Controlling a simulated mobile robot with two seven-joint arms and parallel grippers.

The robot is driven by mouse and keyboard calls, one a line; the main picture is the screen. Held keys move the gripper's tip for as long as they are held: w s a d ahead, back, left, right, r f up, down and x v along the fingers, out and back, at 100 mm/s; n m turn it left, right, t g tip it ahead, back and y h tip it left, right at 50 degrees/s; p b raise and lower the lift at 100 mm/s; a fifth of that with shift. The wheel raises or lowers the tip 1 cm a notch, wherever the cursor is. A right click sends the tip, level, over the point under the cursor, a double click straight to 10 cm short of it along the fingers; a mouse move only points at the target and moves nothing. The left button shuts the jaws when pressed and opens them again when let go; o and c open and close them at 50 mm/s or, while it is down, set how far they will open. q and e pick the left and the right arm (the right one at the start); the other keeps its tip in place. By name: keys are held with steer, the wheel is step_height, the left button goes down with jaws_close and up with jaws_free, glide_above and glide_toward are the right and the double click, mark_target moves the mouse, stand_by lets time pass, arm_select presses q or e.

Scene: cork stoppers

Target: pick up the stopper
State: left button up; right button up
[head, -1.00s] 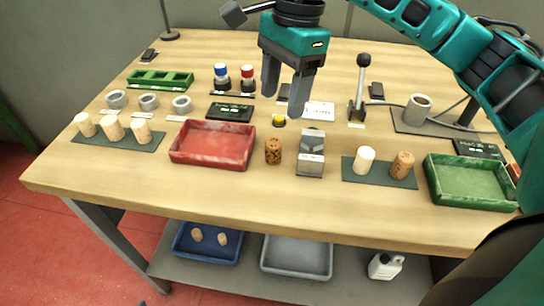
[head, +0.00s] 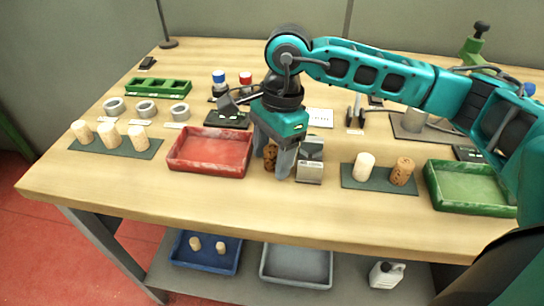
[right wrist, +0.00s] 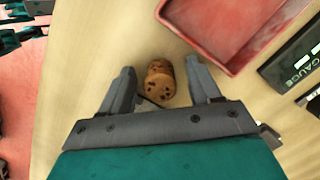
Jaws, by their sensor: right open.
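A brown, dark-speckled cork stopper (head: 270,158) stands on the table between the red tray and a small metal block. My right gripper (head: 273,165) is lowered over it, fingers pointing down, and partly hides it. In the right wrist view the stopper (right wrist: 159,80) lies between the two open fingers (right wrist: 163,85), with a gap on each side. It is nearer the tips than the palm. My left gripper is not in view.
The red tray (head: 180,166) is close on the left and the metal block (head: 310,170) close on the right. A dark mat (head: 380,184) with two stoppers and a green tray (head: 432,192) are further right. The table's front strip is clear.

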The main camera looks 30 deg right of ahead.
steer(key=shift+c, duration=0.3)
steer(key=c, duration=1)
steer(key=shift+r, duration=0.1)
steer(key=shift+c, duration=0.2)
